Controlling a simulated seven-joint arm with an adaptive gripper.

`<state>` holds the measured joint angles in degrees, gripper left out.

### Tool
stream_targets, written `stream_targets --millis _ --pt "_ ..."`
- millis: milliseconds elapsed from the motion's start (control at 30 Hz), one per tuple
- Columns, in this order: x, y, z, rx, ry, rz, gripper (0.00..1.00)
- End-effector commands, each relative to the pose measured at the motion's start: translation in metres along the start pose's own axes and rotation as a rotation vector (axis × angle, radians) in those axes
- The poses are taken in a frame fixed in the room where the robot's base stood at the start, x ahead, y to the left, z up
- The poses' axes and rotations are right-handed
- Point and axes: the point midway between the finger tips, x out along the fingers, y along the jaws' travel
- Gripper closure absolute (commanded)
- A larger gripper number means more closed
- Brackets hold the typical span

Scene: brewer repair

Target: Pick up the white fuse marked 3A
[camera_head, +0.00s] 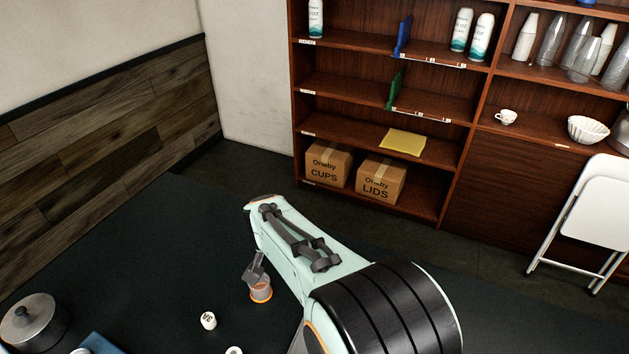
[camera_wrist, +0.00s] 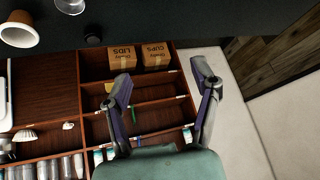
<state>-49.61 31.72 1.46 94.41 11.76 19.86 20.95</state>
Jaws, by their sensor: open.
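A small white cylinder (camera_head: 208,320) with a dark marking stands on the dark tabletop in the head view; the marking is too small to read surely. Another white piece (camera_head: 234,350) is cut off by the bottom edge, so I cannot tell which is the 3A fuse. My mint-coloured arm (camera_head: 300,255) reaches over the tabletop, to the right of and above the white cylinder in the picture. In the wrist view my gripper (camera_wrist: 162,75) is open, its two dark fingers wide apart with nothing between them. No fuse shows between or near the fingers there.
A lidded metal pot (camera_head: 33,322) and a blue item (camera_head: 97,343) are at lower left. Beyond the table stand shelves (camera_head: 385,120) with boxes and a folded white chair (camera_head: 598,205). The tabletop left of my arm is largely clear.

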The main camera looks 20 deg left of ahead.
Motion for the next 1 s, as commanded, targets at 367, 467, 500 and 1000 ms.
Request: stream_targets --millis 367,467,500,1000 --pt "0.06 -0.133 0.176 -0.357 -0.225 -0.078 0.38" --pt "0.07 -0.135 0.181 -0.361 -0.227 -0.079 0.38" --pt "0.076 -0.135 0.182 -0.361 -0.227 -0.079 0.38" --pt "0.123 -0.137 0.192 -0.358 -0.225 -0.08 0.38"
